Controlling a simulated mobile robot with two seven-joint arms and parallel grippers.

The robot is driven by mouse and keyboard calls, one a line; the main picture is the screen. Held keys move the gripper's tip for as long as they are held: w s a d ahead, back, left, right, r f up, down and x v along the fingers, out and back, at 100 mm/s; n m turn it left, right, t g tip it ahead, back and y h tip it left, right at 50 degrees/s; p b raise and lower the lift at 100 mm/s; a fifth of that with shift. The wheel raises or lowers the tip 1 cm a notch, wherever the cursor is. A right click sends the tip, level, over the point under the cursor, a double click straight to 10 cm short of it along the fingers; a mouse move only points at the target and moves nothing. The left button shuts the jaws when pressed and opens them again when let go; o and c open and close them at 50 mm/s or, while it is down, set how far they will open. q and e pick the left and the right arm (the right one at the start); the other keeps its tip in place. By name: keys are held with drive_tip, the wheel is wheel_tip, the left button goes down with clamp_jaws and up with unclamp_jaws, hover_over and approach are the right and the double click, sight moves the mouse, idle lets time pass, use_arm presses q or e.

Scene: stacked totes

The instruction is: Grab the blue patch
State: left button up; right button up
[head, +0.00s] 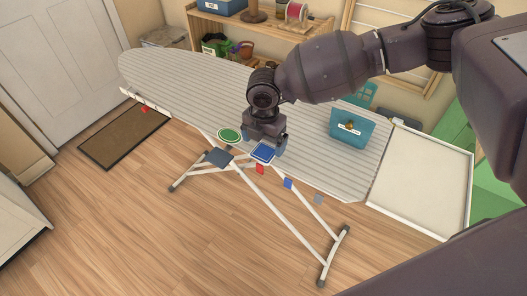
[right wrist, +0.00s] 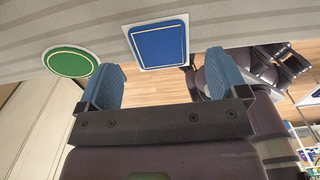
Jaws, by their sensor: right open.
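The blue patch (head: 262,153) is a square with a pale border at the near edge of the striped ironing board (head: 190,85). In the right wrist view the blue patch (right wrist: 158,46) lies beyond the fingertips, roughly between them. My right gripper (head: 265,141) is just above and behind the patch in the head view. In the right wrist view the gripper (right wrist: 165,78) has its blue fingers wide apart with nothing between them. My left gripper is not in view.
A blue bin (head: 352,128) stands on the board's right part. A white tray (head: 420,180) is at the right end. A wooden shelf (head: 262,27) stands behind. The board's left part is clear.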

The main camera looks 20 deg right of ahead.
sight(264, 152)
wheel_tip(264, 152, down, 3)
drive_tip(key=shift+r, duration=0.3)
drive_tip(key=shift+c, duration=0.4)
drive_tip(key=c, duration=0.9)
